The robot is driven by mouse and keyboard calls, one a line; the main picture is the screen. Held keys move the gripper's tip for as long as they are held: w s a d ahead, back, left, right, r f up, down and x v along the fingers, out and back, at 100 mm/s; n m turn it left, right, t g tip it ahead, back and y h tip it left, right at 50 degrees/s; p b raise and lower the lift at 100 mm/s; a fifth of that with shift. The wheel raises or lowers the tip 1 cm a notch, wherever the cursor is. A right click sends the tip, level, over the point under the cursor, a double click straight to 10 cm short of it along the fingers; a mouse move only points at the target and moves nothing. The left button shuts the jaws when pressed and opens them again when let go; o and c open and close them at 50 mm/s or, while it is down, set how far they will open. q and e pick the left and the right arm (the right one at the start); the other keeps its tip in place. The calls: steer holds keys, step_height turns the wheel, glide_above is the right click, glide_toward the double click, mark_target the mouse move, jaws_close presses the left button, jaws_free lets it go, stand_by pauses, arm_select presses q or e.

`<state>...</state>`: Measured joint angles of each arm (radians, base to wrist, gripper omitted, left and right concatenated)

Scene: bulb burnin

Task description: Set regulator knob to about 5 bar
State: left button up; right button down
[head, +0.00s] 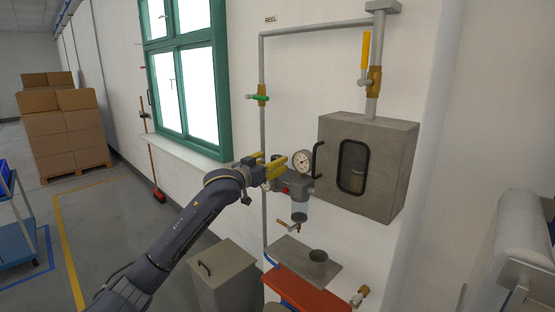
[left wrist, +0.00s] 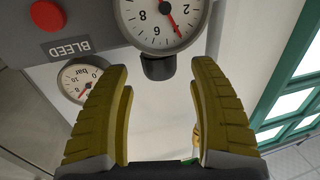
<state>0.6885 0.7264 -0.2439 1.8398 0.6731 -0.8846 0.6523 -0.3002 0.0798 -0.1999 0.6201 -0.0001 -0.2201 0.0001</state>
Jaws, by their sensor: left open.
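My left gripper (head: 270,170) is open, its yellow fingers close to the left side of the grey regulator unit (head: 293,180) on the wall. In the left wrist view its two fingers (left wrist: 160,120) stand apart with nothing between them. A white dial gauge (head: 302,160) sits on the unit; it shows upside down in the left wrist view (left wrist: 158,18), with a red needle whose exact reading I cannot tell. A short dark part (left wrist: 158,68) below that dial lies just beyond the fingers; I cannot tell whether it is the knob. No knob shows clearly in the head view.
A second gauge marked bar (left wrist: 80,82) and a red button (left wrist: 47,15) with a BLEED label (left wrist: 70,48) are near the fingers. A grey cabinet (head: 389,150) with a black handle is right of the unit. A red bench (head: 310,287) stands below.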

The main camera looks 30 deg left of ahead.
mark_target(273, 160)
arm_select(q)
steer(key=shift+w+d, duration=0.2)
steer(key=shift+w, duration=1.75)
steer(key=shift+c, duration=0.3)
steer(key=c, duration=1.2)
